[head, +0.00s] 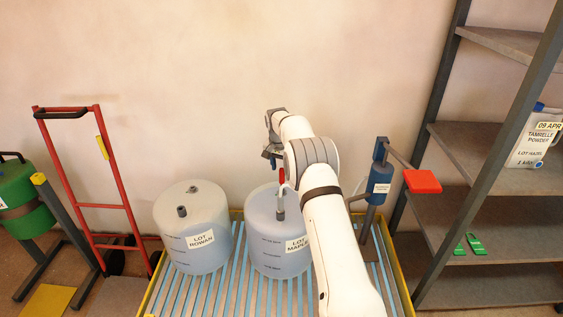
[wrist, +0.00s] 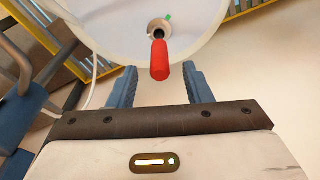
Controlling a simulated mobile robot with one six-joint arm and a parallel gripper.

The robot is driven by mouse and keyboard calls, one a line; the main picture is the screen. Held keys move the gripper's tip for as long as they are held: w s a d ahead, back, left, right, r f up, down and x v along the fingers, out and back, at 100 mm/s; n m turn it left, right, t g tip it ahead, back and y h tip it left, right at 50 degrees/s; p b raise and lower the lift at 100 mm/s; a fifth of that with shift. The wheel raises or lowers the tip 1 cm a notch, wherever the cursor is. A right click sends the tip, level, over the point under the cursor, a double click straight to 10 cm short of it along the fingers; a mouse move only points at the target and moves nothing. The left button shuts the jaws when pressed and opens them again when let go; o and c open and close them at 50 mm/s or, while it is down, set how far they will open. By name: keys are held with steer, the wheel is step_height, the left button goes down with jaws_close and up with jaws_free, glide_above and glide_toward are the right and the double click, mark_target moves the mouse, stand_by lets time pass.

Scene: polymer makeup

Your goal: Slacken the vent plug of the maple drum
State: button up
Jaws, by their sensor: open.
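The maple drum (head: 268,250) is a translucent pale drum labelled "LOT MAPLE", standing on the slatted platform. Its pale top (wrist: 108,30) fills the upper part of the wrist view. A red-handled vent plug (wrist: 160,62) rises from a round fitting there, with a small green mark beside the fitting. In the head view a bit of red (head: 281,175) shows above the drum, partly hidden by my arm. My gripper (wrist: 160,72) is open, its blue fingers either side of the red handle's end in the picture. I see no contact; the depth between them is unclear.
The rowan drum (head: 195,262) stands just left of the maple drum. A blue device with a red paddle (head: 422,181) stands at the right, near a grey shelf rack (head: 490,205). A red hand truck (head: 82,160) and green drum (head: 22,195) are at left.

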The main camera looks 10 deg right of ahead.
mark_target(282, 175)
steer(key=shift+w+d+f, duration=0.15)
steer(key=shift+w+f, duration=0.05)
steer(key=shift+f, duration=1.05)
steer(key=shift+w+d+f, duration=0.1)
steer(key=shift+w+f, duration=0.05)
steer(key=shift+f, duration=1.05)
steer(key=shift+c, duration=0.6)
jaws_close()
